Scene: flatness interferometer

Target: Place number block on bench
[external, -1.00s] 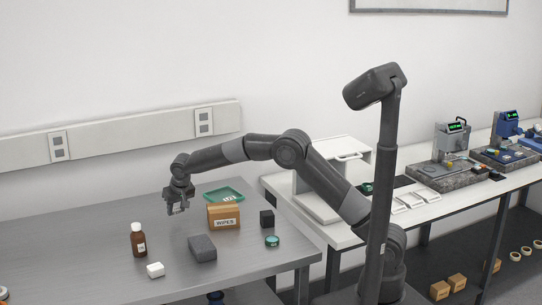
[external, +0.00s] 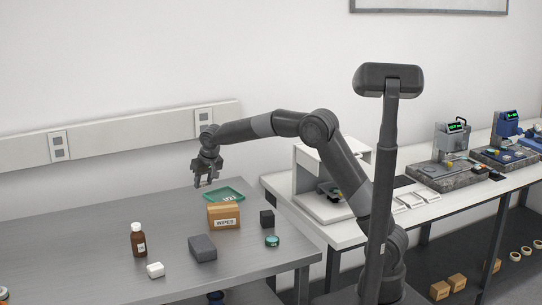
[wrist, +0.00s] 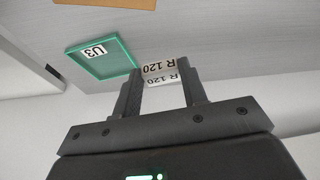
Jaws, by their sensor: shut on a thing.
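A small white number block marked "R 120" (wrist: 160,71) sits between my fingertips in the wrist view, with its print upside down. My gripper (wrist: 160,80) is shut on it. In the external view my gripper (external: 204,184) points down over the far part of the grey bench (external: 90,235), just left of the green tray; the block is too small to make out there. I cannot tell whether the block touches the bench top.
The green tray (wrist: 98,56) marked "U3" lies left of my fingers in the wrist view. A brown WIPES box (external: 223,216), dark grey block (external: 202,247), black cube (external: 267,218), green round item (external: 272,240), brown bottle (external: 138,240) and white block (external: 155,269) stand nearer on the bench.

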